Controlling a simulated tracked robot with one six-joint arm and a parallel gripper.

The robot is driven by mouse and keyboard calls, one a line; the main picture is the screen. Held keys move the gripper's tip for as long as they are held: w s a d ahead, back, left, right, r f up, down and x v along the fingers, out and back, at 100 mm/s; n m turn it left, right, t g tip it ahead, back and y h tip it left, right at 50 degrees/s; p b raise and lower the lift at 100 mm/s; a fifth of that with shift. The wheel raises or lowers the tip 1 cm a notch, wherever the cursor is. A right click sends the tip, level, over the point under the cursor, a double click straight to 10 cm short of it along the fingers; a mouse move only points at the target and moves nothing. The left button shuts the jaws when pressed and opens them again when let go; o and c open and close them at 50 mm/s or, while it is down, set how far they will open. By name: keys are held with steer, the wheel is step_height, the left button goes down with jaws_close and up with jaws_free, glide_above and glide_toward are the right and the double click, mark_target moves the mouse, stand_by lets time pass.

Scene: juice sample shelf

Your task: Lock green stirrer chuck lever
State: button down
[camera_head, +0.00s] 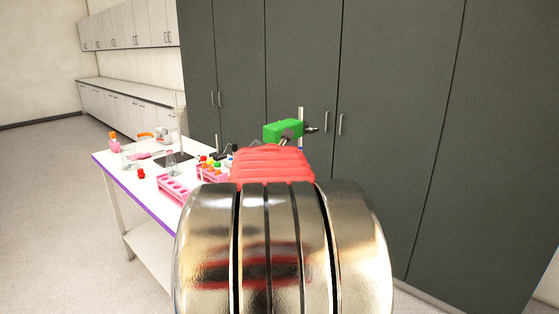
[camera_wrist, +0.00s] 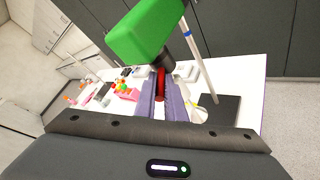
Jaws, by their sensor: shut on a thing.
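The green stirrer (camera_head: 280,130) is mounted on a rod above the table, beyond my arm in the head view. In the wrist view the green stirrer (camera_wrist: 146,30) fills the upper middle, with its dark chuck (camera_wrist: 166,60) below its end. A red lever (camera_wrist: 160,84) shows under the chuck, between the fingers of my gripper (camera_wrist: 165,98). My gripper is shut on the red lever. Its lower end is partly hidden by the fingers. In the head view, my arm hides the lever and most of my gripper.
The white table (camera_head: 150,192) holds pink racks (camera_head: 174,188), glassware and small coloured caps. In the wrist view, a stand rod (camera_wrist: 197,58) rises close right of the stirrer from a dark base (camera_wrist: 222,112). Dark cabinets (camera_head: 395,110) stand behind. Open floor lies left.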

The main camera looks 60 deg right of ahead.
steer(key=shift+r, duration=0.25)
steer(key=c, duration=1.8)
jaws_free()
steer(key=shift+d+f, duration=0.1)
steer(key=shift+d, duration=0.1)
steer(key=shift+c, duration=0.2)
steer(key=shift+s+a, duration=0.1)
steer(key=shift+a, duration=0.1)
